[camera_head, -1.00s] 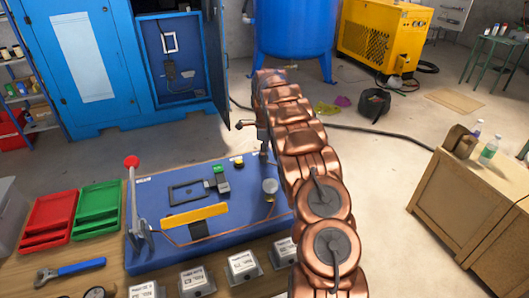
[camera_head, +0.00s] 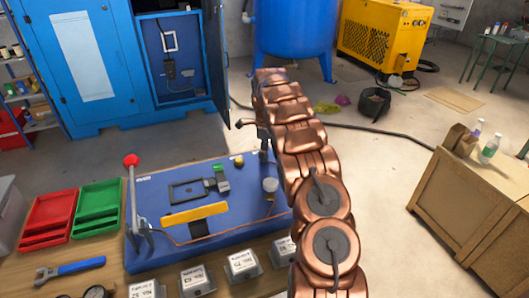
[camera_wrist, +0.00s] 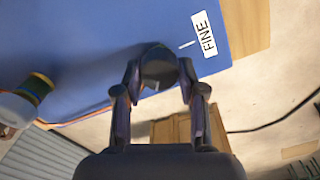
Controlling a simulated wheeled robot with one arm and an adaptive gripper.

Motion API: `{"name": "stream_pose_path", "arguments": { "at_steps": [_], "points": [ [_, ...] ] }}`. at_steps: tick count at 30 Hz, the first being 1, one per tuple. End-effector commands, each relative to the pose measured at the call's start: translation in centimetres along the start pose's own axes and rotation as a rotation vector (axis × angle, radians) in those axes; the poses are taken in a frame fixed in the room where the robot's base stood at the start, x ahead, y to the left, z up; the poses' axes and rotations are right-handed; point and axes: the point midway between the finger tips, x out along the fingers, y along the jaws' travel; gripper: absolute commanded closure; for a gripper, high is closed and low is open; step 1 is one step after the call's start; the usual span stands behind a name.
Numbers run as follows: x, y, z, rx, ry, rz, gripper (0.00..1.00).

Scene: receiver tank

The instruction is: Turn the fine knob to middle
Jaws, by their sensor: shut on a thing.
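The fine knob (camera_wrist: 158,62) is a dark round knob on the blue panel (camera_wrist: 120,35), beside a white FINE label (camera_wrist: 204,33) and a short white tick mark. My gripper (camera_wrist: 160,75) is shut on it, with one finger on each side. The knob's pointer is not clear, so I cannot tell its setting. In the head view my copper arm reaches over the right end of the blue panel (camera_head: 165,185). The knob is hidden there by my arm and gripper.
The panel also carries a red-knobbed lever (camera_head: 132,162), a yellow bar (camera_head: 195,215) and a pale round fitting (camera_head: 270,184). Grey labelled boxes (camera_head: 240,264) line its front. Red (camera_head: 48,222) and green trays (camera_head: 98,207) stand left. Floor beyond and right is mostly open.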

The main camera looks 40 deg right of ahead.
Motion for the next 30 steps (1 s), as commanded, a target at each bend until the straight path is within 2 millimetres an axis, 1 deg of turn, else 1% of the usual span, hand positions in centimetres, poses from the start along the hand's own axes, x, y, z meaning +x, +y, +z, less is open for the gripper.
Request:
{"name": "stream_pose_path", "arguments": {
  "at_steps": [5,11,30],
  "points": [
    [0.23,-0.05,0.06,-0.076,0.002,-0.001,0.95],
    [0.33,-0.09,0.10,-0.228,0.008,0.000,0.95],
    [0.07,-0.32,0.20,-0.833,0.031,-0.003,0.95]
  ]
}}
